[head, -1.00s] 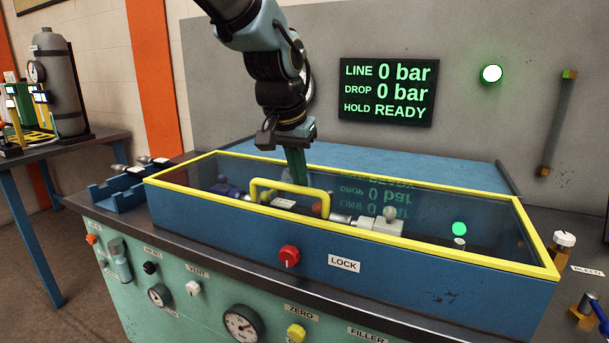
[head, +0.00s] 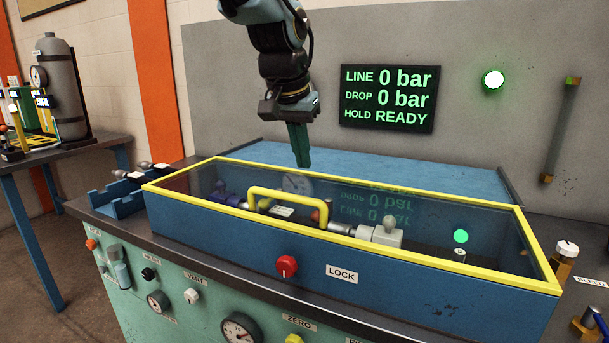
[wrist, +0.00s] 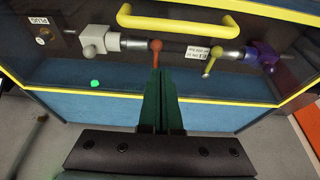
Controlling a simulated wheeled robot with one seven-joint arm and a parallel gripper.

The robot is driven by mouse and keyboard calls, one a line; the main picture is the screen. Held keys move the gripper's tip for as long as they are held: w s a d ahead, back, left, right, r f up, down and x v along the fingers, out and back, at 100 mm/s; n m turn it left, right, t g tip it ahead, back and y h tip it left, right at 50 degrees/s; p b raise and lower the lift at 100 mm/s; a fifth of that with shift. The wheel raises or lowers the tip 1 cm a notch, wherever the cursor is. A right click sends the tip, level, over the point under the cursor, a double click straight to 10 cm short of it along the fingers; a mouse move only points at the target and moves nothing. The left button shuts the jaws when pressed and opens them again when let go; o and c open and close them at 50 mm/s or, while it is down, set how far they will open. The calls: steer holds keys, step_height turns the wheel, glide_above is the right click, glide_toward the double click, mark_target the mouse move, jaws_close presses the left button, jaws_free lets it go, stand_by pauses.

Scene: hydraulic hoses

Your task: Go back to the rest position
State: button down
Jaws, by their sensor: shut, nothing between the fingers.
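My gripper (head: 303,160) is shut and empty, fingers pointing down. In the head view it hangs above the back part of the yellow-framed box, apart from the lid as far as I can tell. The wrist view shows its green fingers (wrist: 160,85) pressed together. The clear lid with its yellow handle (head: 290,193) is closed. Under the lid lies a hose assembly with a grey block (head: 380,236), a red-handled part (wrist: 156,47) and a purple fitting (wrist: 267,52).
A red lock knob (head: 287,266) is on the box front. The display (head: 388,98) reads line 0 bar, drop 0 bar, hold ready. A green-white lamp (head: 493,79) glows on the wall panel. A blue rack (head: 118,198) stands left of the box. Air above the lid is free.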

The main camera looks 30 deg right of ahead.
steer(key=v, duration=0.5)
steer(key=w+a+f+n+y, duration=0.1)
steer(key=w+a+f+n, duration=0.1)
steer(key=w+a+f, duration=0.3)
steer(key=w+a+f+n, duration=0.1)
steer(key=a+f, duration=0.2)
steer(key=a, duration=0.4)
steer(key=w+a+f+n+y, duration=0.1)
steer(key=w+a+f+n, duration=0.15)
steer(key=a+f, duration=0.2)
steer(key=s+a+f+n, duration=0.1)
steer(key=a+f, duration=0.2)
steer(key=a, duration=0.3)
steer(key=s+a+f+n, duration=0.2)
steer(key=a+f, duration=0.2)
steer(key=a, duration=0.3)
steer(key=s+a+f+n+y, duration=0.1)
steer(key=a+f, duration=0.2)
steer(key=a, duration=0.3)
steer(key=shift+s+a+n+g, duration=0.25)
steer(key=shift+a+n+g, duration=0.05)
steer(key=shift+n, duration=0.05)
steer(key=c, duration=1.6)
jaws_free()
steer(key=shift+f, duration=0.15)
